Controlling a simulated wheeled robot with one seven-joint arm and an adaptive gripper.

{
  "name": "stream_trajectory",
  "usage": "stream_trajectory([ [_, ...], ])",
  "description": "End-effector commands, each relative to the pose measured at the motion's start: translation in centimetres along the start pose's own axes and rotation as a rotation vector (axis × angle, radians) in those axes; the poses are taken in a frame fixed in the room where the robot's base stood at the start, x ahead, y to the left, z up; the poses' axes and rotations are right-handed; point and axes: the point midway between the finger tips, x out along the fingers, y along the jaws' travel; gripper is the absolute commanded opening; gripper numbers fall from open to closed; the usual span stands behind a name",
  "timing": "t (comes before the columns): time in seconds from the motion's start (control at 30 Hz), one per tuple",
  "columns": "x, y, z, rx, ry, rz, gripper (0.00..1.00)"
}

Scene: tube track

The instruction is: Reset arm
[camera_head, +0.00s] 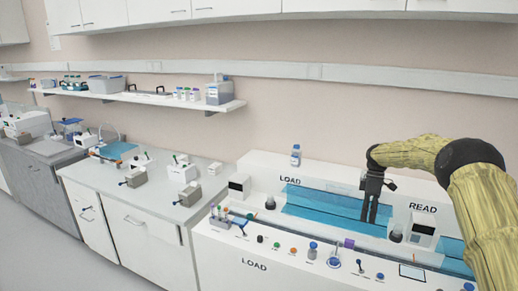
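My arm (485,200) comes in from the right, wrapped in a yellow cover with black joints. My gripper (369,219) hangs from it, dark and pointing down, in front of the blue strip of the white LOAD/READ station (225,250). Two fingers show close together; the width of any gap between them is unclear. I see nothing held at the fingertips. The READ unit (422,232) stands to the right of the gripper.
Counters with small devices (183,172) lie left, under a wall shelf (150,98). Wall cabinets hang above.

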Motion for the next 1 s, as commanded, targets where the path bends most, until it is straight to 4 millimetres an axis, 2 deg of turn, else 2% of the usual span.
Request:
stream_trajectory([
  [0.07, -1.2, -1.4, 0.6, -0.002, 0.009, 0.016, 0.32],
  [0.13, -0.1, -2.7, 0.7, 0.009, 0.016, 0.032, 0.32],
  [0.23, -1.2, -2.4, 1.1, 0.04, 0.042, 0.1, 0.32],
  [0.3, -1.2, -2.2, 0.8, 0.058, 0.055, 0.134, 0.32],
  [0.37, -0.1, -2.1, 0.4, 0.07, 0.06, 0.146, 0.32],
  [0.43, 2.0, -2.2, -0.6, 0.081, 0.059, 0.144, 0.32],
  [0.47, 3.5, -2.4, -1.0, 0.084, 0.055, 0.135, 0.32],
  [0.6, 12.3, -3.6, -3.0, 0.11, 0.024, 0.063, 0.32],
  [0.67, 15.0, -3.0, -4.0, 0.132, 0.023, 0.061, 0.32],
  [0.77, 20.2, -2.9, -5.5, 0.182, 0.027, 0.069, 0.32],
  [0.8, 22.7, -3.3, -6.0, 0.208, 0.031, 0.072, 0.32],
  [0.87, 26.4, -4.3, -6.5, 0.247, 0.038, 0.081, 0.32],
  [0.9, 28.8, -5.1, -6.7, 0.276, 0.044, 0.087, 0.32],
  [1.0, 34.3, -7.9, -6.8, 0.349, 0.063, 0.103, 0.32],
])
